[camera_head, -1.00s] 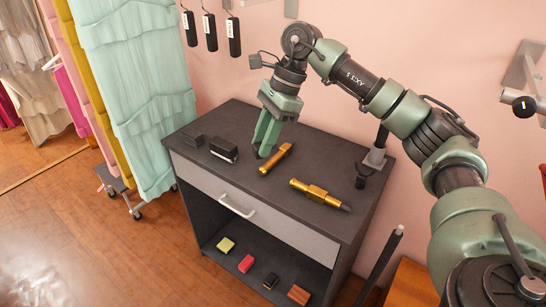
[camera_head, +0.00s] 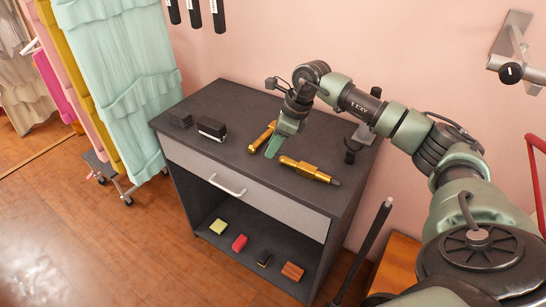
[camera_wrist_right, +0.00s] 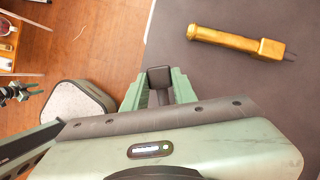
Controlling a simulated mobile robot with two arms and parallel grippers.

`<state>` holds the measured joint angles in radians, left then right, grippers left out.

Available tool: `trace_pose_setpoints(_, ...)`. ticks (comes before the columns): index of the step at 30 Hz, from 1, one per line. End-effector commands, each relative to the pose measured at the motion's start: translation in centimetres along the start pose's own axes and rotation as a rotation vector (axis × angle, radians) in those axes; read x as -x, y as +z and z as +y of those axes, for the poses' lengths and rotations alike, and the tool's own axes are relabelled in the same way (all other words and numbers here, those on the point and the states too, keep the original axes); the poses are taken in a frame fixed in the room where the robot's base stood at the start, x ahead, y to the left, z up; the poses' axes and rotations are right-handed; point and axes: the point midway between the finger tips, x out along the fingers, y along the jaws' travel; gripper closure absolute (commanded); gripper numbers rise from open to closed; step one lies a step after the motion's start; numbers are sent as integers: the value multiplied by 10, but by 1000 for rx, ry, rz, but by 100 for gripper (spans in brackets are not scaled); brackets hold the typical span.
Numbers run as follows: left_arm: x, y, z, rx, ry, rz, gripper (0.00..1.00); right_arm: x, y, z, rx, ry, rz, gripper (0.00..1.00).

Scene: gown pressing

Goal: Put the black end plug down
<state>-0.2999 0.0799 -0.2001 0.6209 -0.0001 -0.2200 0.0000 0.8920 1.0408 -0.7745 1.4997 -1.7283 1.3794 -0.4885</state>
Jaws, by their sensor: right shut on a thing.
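My right gripper (camera_head: 271,150) hangs over the dark cabinet top (camera_head: 228,100), beside two gold tools. In the right wrist view its green fingers (camera_wrist_right: 159,92) are shut on the black end plug (camera_wrist_right: 158,76), a small dark block. The plug shows near the cabinet top's edge there; its height above the surface is hard to tell. In the head view I cannot make the plug out. One gold tool (camera_head: 257,140) lies partly behind the gripper. The other gold tool (camera_head: 305,169), with a dark tip, lies to its right.
A black block with a pale side (camera_head: 212,129) and a dark grey block (camera_head: 180,119) sit at the cabinet top's left. A dark stand (camera_head: 350,152) is at the right. Several small blocks lie on the lower shelf.

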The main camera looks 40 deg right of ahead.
Motion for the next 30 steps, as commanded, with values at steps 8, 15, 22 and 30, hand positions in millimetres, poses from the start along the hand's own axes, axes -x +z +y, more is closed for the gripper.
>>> trace_pose_setpoints(8, 4, 0, 0, 1, -1, -1, 64, -21, -8, 0, -1, 2, 0, 100)
trace_pose_setpoints(15, 10, 0, -1, 1, -1, -2, 64, -52, -21, 0, 0, 1, 0, 100)
trace_pose_setpoints(22, 9, 0, -1, 1, -1, -2, 64, -54, -22, 0, 1, 0, -1, 100)
trace_pose_setpoints(30, 7, 0, 0, 0, 0, -2, 64, -56, -23, 0, 1, 0, -1, 51)
